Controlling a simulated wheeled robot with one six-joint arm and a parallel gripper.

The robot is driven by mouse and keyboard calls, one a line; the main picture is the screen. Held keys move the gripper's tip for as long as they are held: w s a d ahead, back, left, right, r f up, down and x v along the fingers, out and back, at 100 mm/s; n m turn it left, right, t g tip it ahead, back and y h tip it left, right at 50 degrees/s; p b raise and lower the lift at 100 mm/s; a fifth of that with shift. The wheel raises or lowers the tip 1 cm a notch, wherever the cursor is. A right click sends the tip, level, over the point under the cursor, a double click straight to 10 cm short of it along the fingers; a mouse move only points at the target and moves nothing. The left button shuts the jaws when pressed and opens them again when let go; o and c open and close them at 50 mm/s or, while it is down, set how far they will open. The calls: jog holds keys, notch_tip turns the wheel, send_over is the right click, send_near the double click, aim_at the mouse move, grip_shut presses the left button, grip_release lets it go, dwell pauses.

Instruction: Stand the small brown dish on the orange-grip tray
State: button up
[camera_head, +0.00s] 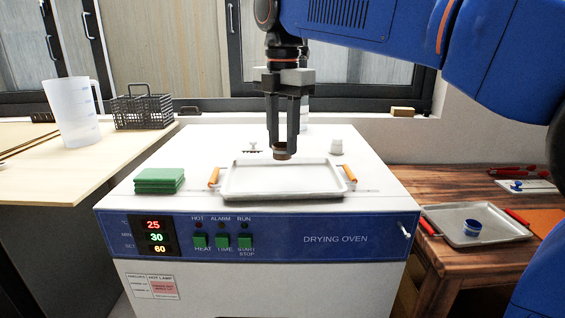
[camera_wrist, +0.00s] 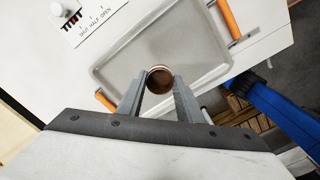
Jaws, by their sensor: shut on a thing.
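The small brown dish (camera_head: 283,154) is between the fingertips of my gripper (camera_head: 283,148), over the far part of the orange-grip tray. The dish (camera_wrist: 160,79) also shows in the wrist view, with a finger on each side. My gripper (camera_wrist: 160,88) is shut on it. The orange-grip tray (camera_head: 285,190) lies on top of the drying oven, with an orange grip at each end. The tray (camera_wrist: 203,40) fills the middle of the wrist view. I cannot tell whether the dish touches the tray floor.
Green pads (camera_head: 160,180) are stacked on the oven top at left, and a white knob (camera_head: 336,146) stands behind the tray. A jug (camera_head: 72,112) and a dark basket (camera_head: 143,110) stand at left.

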aim_at(283, 160)
jog(key=shift+f, duration=2.75)
jog(key=shift+f, duration=0.1)
jog(key=o, duration=1)
notch_tip(283, 160, up, 12)
jog(key=shift+r, duration=0.15)
jog(key=shift+s, duration=0.1)
